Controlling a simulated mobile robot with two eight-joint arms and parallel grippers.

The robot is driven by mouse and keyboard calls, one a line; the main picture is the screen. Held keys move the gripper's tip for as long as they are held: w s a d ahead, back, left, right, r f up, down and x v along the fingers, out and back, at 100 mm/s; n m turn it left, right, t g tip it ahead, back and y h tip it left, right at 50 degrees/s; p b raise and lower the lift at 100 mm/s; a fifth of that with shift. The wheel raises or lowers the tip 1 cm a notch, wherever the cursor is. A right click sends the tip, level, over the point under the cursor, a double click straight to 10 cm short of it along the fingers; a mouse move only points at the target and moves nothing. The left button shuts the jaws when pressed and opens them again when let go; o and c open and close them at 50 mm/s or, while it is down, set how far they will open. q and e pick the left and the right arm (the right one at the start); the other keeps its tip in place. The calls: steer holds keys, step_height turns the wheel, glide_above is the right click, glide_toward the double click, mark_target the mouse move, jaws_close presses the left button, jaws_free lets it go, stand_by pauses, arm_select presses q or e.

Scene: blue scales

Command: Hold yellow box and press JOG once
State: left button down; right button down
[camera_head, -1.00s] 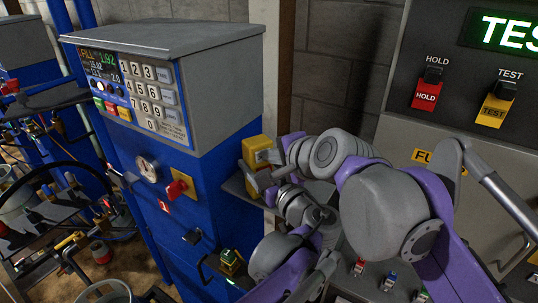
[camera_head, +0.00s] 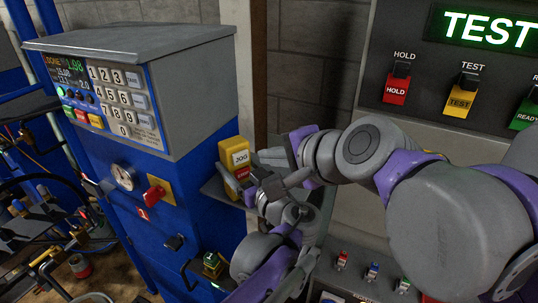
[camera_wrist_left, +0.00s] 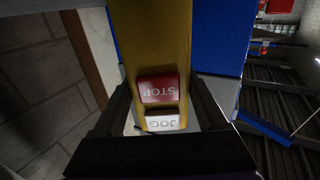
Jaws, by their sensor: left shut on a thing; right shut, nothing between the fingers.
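The yellow box (camera_head: 238,151) stands over a grey shelf on the side of the blue pump in the head view. It has a white JOG button (camera_head: 240,157) and a red STOP button, both upside down in the left wrist view (camera_wrist_left: 157,90). My left gripper (camera_head: 252,188), on the lower arm, is shut on the box; its dark fingers flank the box in the wrist view (camera_wrist_left: 160,110). My right gripper (camera_head: 268,158), on the upper arm, is shut and empty just right of the JOG button. Whether it touches the button I cannot tell.
The blue pump (camera_head: 130,85) has a keypad and a lit display that appears to read DONE 1.98. A red knob (camera_head: 154,195) is on its front. A grey panel with HOLD (camera_head: 396,90) and TEST (camera_head: 461,98) switches stands at right. Hoses and tools clutter the left.

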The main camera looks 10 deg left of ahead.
arm_select(q)
steer(key=shift+f, duration=0.15)
jaws_free()
